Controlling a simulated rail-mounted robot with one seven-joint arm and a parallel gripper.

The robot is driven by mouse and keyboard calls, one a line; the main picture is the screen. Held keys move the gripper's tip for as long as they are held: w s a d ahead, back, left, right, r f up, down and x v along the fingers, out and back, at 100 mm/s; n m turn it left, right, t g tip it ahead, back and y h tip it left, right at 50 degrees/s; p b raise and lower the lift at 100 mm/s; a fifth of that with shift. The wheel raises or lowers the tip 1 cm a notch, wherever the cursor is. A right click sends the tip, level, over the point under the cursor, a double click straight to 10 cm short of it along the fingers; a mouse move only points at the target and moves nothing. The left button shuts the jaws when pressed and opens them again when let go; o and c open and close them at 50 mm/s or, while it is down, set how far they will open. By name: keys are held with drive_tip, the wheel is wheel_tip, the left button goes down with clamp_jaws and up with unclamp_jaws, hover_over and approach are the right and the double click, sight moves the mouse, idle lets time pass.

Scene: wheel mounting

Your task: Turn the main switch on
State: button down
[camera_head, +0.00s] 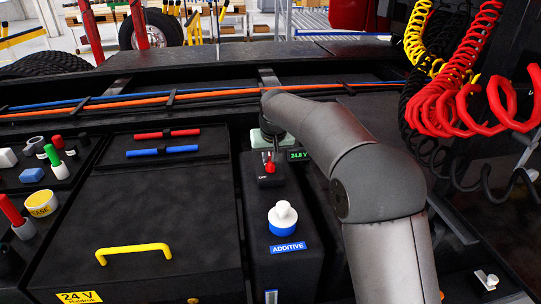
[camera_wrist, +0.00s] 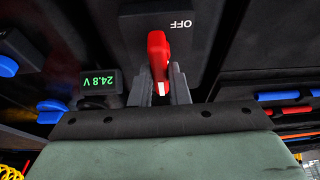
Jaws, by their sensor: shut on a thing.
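The main switch is a small red handle on a dark panel. In the head view the red handle (camera_head: 270,167) stands on top of a black box beside a green display. In the wrist view the red handle (camera_wrist: 158,58) sits between my gripper's two grey fingers, below the white word OFF (camera_wrist: 181,23). My gripper (camera_wrist: 159,87) is shut on the handle's lower part. In the head view my gripper is largely hidden behind the switch and my arm.
A voltage display (camera_head: 299,155) reading 24.8 V is just right of the switch. A white and blue additive cap (camera_head: 283,217) stands in front. A battery box with a yellow handle (camera_head: 134,250) is at left. Coiled red hoses (camera_head: 465,110) hang at right.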

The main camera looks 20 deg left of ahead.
idle(0.3)
drive_tip(key=c, duration=1.4)
unclamp_jaws()
drive_tip(key=shift+r, duration=0.15)
drive_tip(key=v, duration=1.7)
drive_tip(key=shift+s+b, duration=0.25)
drive_tip(key=shift+b, duration=0.15)
drive_tip(key=shift+a, duration=0.1)
